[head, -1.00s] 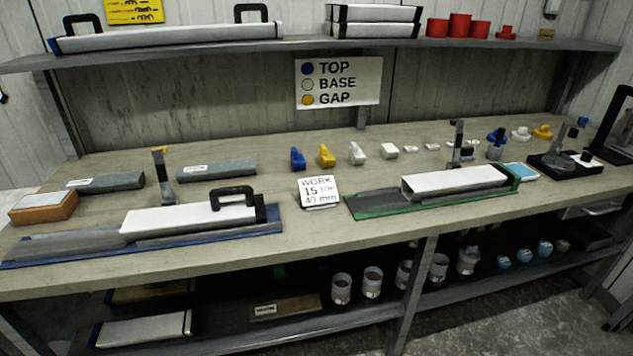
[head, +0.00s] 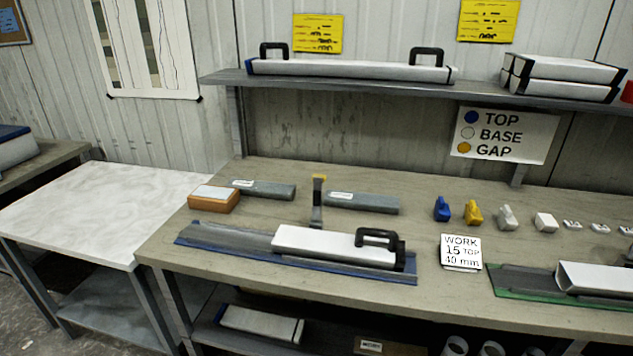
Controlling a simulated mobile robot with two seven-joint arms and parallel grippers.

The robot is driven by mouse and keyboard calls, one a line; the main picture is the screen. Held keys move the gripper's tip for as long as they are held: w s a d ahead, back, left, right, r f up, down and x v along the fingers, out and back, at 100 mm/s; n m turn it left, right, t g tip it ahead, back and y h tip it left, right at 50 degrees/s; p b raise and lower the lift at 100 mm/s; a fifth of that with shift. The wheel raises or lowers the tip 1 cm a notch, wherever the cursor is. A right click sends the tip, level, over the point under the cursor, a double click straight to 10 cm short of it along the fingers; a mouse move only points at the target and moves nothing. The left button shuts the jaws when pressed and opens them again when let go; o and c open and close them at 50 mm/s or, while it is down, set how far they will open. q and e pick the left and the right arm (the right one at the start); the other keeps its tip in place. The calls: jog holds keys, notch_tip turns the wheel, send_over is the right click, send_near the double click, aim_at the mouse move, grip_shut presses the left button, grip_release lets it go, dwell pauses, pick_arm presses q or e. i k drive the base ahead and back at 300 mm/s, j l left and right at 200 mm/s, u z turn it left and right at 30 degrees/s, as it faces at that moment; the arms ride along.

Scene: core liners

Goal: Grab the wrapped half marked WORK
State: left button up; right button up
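Two long grey pieces with small white labels lie at the back left of the bench: one piece (head: 278,191) beside the orange-brown block, the other piece (head: 385,206) just right of the grey upright stand. Their labels are too small to read, so I cannot tell which, if either, says WORK. A white sign (head: 461,252) reading "WORK 15 TOP 40 mm" stands mid-bench. Neither of my grippers is in view.
A white half-tube with a black handle (head: 320,244) lies on a blue-edged tray (head: 205,235). The grey stand (head: 317,210) with a yellow top rises behind it. The orange-brown block (head: 214,199) sits left. A pale side table (head: 80,205) is clear. Small coloured blocks line the right.

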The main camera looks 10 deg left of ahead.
aim_at(247, 187)
jog(key=i+j+u, duration=0.3)
jog(key=i+j, duration=0.1)
jog(key=j, duration=0.35)
jog(key=i+j, duration=0.1)
jog(key=j, duration=0.35)
jog(key=z, duration=1.45)
